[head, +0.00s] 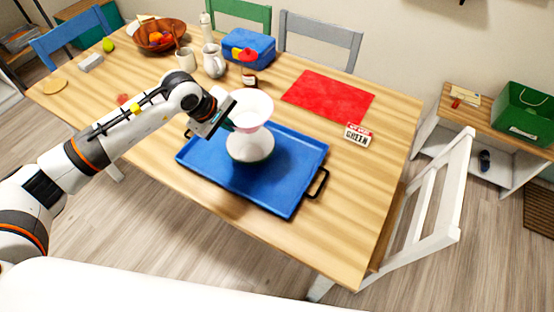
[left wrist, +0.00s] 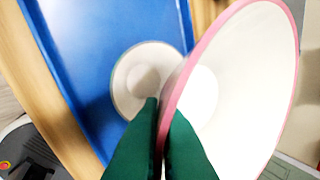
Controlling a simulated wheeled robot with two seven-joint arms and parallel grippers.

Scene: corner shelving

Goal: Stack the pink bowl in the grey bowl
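The pink bowl (head: 252,104), white inside with a pink rim, is held in the air above the blue tray. My left gripper (head: 228,123) is shut on its wall at the left side. In the left wrist view two green fingers (left wrist: 161,112) pinch the rim of the pink bowl (left wrist: 245,85), which looks tilted there. The grey bowl (head: 250,149) stands on the tray, just below the pink bowl in the head view and partly hidden by it. The left wrist view shows the grey bowl (left wrist: 128,98) lower and to the left, apart from the pink bowl. My right gripper is not in view.
The blue tray (head: 205,155) with black handles lies on the wooden table (head: 350,185). A red mat (head: 328,95) and a small sign (head: 357,134) lie to the right.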

